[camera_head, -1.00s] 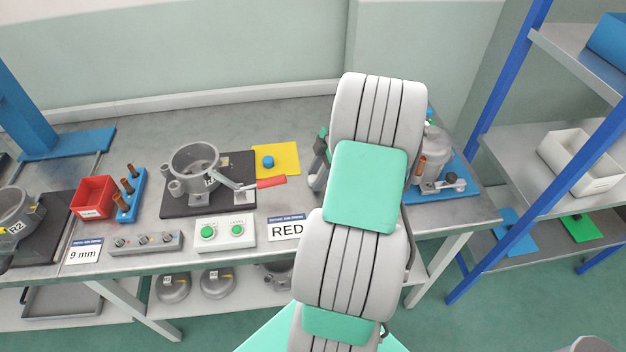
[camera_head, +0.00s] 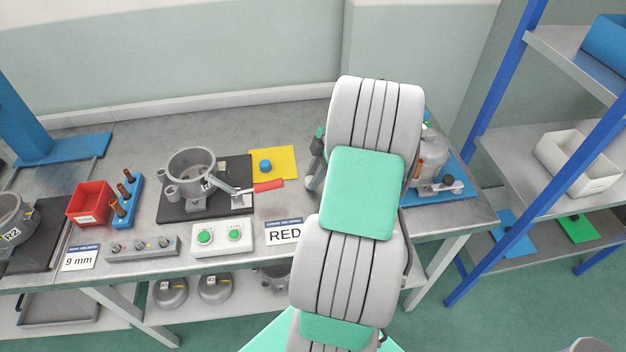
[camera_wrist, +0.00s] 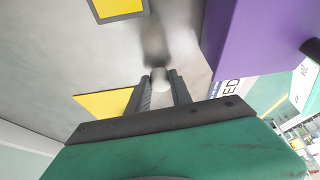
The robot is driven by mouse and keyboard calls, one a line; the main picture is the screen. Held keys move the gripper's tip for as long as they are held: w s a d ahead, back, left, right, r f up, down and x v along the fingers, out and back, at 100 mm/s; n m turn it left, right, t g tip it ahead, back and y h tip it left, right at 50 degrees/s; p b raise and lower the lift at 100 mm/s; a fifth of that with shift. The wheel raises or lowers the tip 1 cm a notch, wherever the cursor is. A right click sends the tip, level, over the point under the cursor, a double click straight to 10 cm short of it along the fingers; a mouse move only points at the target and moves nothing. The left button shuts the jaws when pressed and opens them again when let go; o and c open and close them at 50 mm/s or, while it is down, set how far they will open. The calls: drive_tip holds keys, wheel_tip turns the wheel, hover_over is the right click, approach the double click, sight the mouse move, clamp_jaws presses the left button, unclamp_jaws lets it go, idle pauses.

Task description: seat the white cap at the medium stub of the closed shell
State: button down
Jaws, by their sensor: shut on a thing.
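In the wrist view my gripper (camera_wrist: 160,77) is shut on the white cap (camera_wrist: 161,84), a small pale round piece between the two dark fingertips. A blurred grey shape lies just beyond it; I cannot tell what it is. In the head view the closed shell (camera_head: 431,170), a grey vessel with copper-coloured stubs on its left side, stands at the right end of the bench. My arm hides part of it. I cannot tell which stub is the medium one.
The closed shell stands on a blue plate (camera_head: 462,187). An open grey shell (camera_head: 190,168) with a red-handled clamp (camera_head: 268,185) stands left of my arm, near a yellow mat (camera_head: 285,160). A purple block (camera_wrist: 250,35) is close on the right in the wrist view.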

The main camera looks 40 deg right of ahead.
drive_tip(key=s+r, duration=1.2)
drive_tip(key=s, duration=0.2)
drive_tip(key=shift+d+b, duration=0.4)
drive_tip(key=shift+d, duration=0.05)
drive_tip(key=c, duration=1.7)
unclamp_jaws()
clamp_jaws()
